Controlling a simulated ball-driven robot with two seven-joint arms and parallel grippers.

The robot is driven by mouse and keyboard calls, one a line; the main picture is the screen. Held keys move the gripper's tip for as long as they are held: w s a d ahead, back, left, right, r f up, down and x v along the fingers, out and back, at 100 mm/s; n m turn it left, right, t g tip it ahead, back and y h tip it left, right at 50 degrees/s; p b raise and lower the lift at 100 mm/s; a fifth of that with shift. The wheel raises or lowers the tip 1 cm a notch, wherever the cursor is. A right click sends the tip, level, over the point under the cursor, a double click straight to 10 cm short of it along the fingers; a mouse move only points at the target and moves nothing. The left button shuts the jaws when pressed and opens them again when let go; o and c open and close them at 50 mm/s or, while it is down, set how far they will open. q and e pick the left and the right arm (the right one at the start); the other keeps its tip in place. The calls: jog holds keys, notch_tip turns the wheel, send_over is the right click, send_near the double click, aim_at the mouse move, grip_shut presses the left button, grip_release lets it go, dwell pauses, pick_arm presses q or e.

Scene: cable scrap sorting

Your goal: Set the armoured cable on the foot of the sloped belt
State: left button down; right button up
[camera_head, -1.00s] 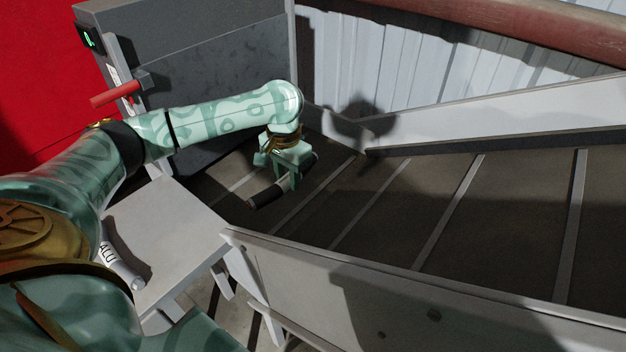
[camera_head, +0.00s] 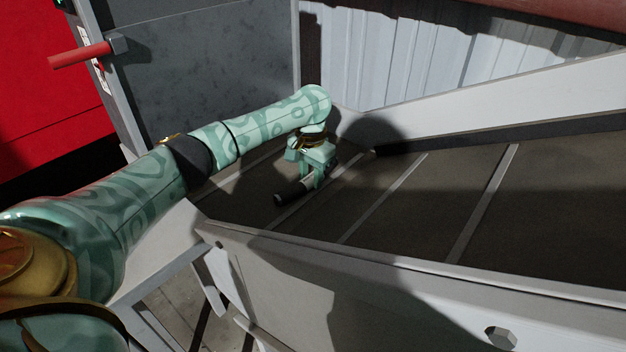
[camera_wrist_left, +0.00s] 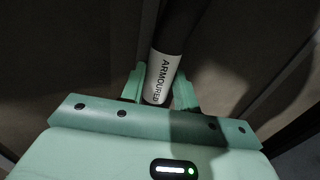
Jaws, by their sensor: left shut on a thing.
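The armoured cable (camera_head: 291,193) is a short dark piece with a light label band. In the left wrist view the cable (camera_wrist_left: 163,75) shows its label "ARMOURED" between the two fingers. My left gripper (camera_head: 316,180) is shut on it, over the lower part of the sloped belt (camera_head: 400,200). The belt is dark brown with light cross slats. The cable is close to the belt surface; I cannot tell whether it touches. My right gripper is not in view.
A pale side wall (camera_head: 350,265) runs along the near side of the belt, and another pale wall (camera_head: 480,105) along the far side. A grey cabinet (camera_head: 210,60) with a red handle (camera_head: 80,55) stands at the left. The belt to the right is clear.

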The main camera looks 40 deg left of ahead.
aim_at(311, 176)
pick_arm(q)
jog(key=shift+r, duration=0.1)
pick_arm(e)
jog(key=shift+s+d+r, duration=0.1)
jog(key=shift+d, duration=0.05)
pick_arm(q)
jog(key=c, duration=1.3)
grip_release()
jog(key=shift+c, duration=0.2)
jog(key=shift+o, duration=1.4)
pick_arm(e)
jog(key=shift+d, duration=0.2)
pick_arm(q)
notch_tip(311, 176, up, 12)
jog(key=p, duration=0.6)
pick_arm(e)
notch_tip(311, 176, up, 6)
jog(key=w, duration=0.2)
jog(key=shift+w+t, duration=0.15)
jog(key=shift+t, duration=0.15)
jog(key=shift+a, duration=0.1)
